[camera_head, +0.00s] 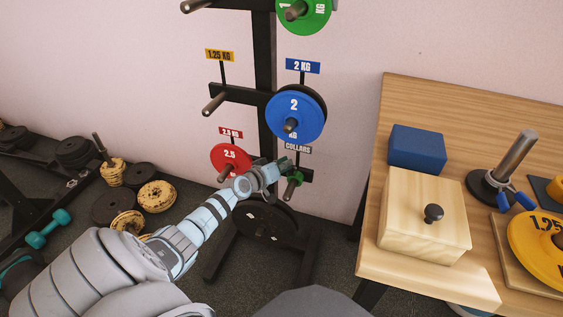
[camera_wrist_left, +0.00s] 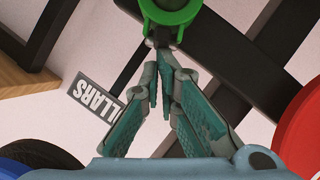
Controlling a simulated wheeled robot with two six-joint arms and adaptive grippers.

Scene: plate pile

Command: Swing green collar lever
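The green collar (camera_head: 292,186) sits on a low peg of the weight rack, under the COLLARS sign. My left gripper (camera_head: 281,170) reaches it from the left, at its upper side. In the left wrist view the collar's green ring (camera_wrist_left: 171,12) is at the top edge, partly cut off. There the two teal-padded fingers of my left gripper (camera_wrist_left: 164,66) converge just below the ring, around a thin grey piece that looks like the collar's lever. The fingertips hide most of the lever. My right gripper is in neither view.
A blue plate (camera_head: 294,113) hangs just above and a red plate (camera_head: 231,160) to the left. The COLLARS sign (camera_wrist_left: 95,97) is beside the fingers. A wooden table (camera_head: 480,100) with a lidded box (camera_head: 418,215) stands at right. Loose weights (camera_head: 157,195) lie on the floor at left.

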